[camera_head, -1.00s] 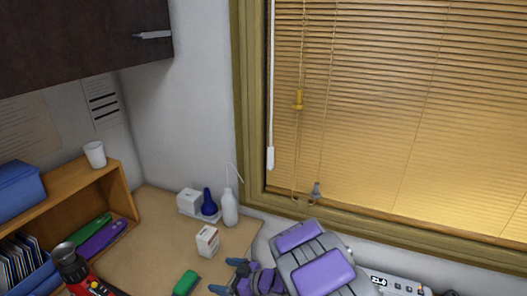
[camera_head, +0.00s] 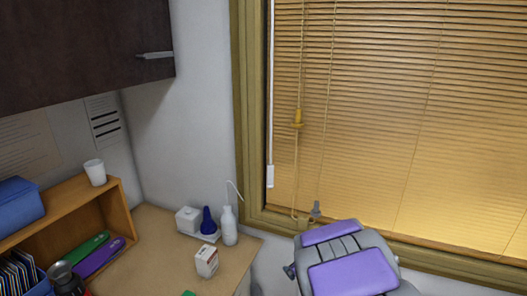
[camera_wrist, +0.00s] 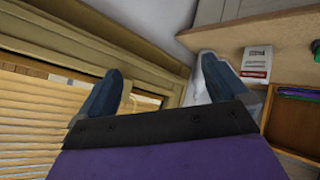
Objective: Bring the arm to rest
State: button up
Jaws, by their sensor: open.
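My gripper shows in the wrist view (camera_wrist: 155,88), with its two blue-grey fingers spread wide and nothing between them. Beyond the fingers are the window frame and blinds on the left, and the wooden desk on the right. In the head view my purple and grey arm (camera_head: 345,270) is folded at the bottom, right of the desk and below the window. The gripper's fingers cannot be made out in the head view.
A wooden shelf (camera_head: 75,203) bears a white cup (camera_head: 95,172). The window blinds (camera_head: 400,120) hang behind my arm.

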jog(key=s+d+r+m+g+h, duration=0.25)
jog(key=s+d, duration=0.25)
jog(key=s, duration=0.3)
jog(key=s+d+r+m+g+h, duration=0.25)
jog(key=s+d+r, duration=0.2)
jog(key=s, duration=0.35)
jog(key=s+a+m+g+y, duration=0.1)
jog(key=s+a+g+y, duration=0.1)
jog(key=s, duration=1.1)
jog(key=s+a+r+m+g+y, duration=0.1)
jog(key=s+a+g, duration=0.3)
jog(key=s, duration=1)
jog(key=shift+s+a+m+g+y+b, duration=0.2)
jog(key=shift+a+m+g+y+b, duration=0.1)
jog(key=shift+a+y, duration=0.15)
jog(key=shift+r, duration=0.1)
jog(key=shift+c, duration=0.4)
